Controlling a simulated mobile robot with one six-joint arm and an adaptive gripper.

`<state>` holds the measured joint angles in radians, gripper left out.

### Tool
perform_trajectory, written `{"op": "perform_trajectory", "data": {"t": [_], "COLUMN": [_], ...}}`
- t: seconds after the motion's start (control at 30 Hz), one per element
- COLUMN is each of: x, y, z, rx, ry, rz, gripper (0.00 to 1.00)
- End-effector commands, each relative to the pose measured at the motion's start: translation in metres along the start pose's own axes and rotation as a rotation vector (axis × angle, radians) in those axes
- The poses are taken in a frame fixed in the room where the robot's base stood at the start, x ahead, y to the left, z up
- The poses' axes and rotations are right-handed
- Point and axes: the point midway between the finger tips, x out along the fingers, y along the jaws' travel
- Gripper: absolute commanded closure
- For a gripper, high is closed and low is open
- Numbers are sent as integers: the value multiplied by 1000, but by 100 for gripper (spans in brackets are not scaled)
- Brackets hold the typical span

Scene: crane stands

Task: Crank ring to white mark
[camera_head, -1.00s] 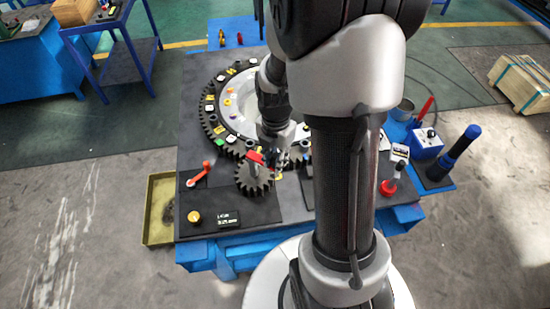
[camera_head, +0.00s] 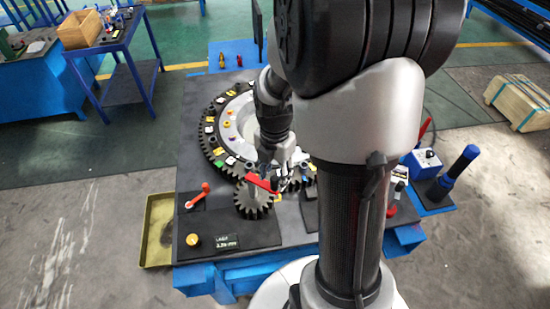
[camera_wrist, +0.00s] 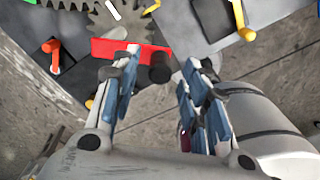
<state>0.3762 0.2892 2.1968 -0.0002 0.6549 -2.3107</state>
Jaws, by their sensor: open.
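The big toothed ring (camera_head: 210,140) lies flat on the dark table top, with white, yellow, green and other coloured pieces around its face. I cannot single out the white mark. A small dark gear (camera_head: 252,204) meets its near edge. A red crank arm (camera_head: 262,183) sits above that gear; it also shows in the wrist view (camera_wrist: 115,50), with a dark knob (camera_wrist: 160,70) at its right end. My gripper (camera_head: 279,182) is open over the crank's knob end. In the wrist view its fingertips (camera_wrist: 160,62) lie either side of the knob; contact is not clear.
A red-orange lever (camera_head: 197,195), a yellow knob (camera_head: 193,240) and a small display (camera_head: 227,241) are at the table's left front. A blue box (camera_head: 422,162) and a blue-handled post (camera_head: 455,172) stand at the right. My arm hides the table's right part.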

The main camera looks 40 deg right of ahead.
Motion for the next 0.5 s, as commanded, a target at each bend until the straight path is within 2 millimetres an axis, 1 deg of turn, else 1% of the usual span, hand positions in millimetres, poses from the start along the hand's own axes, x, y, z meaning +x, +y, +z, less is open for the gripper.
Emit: {"op": "perform_trajectory", "data": {"t": [0.03, 0.2, 0.3, 0.4, 0.5], "x": [-13, -49, -66, -77, -83], "y": [1, 1, 0, 0, 0], "z": [1, 1, 1, 1, 0], "rx": [0, 0, 0, 0, 0], "ry": [-5, -4, -3, -2, -1], "rz": [5, 4, 3, 2, 1], "gripper": [59, 59, 59, 59, 59]}}
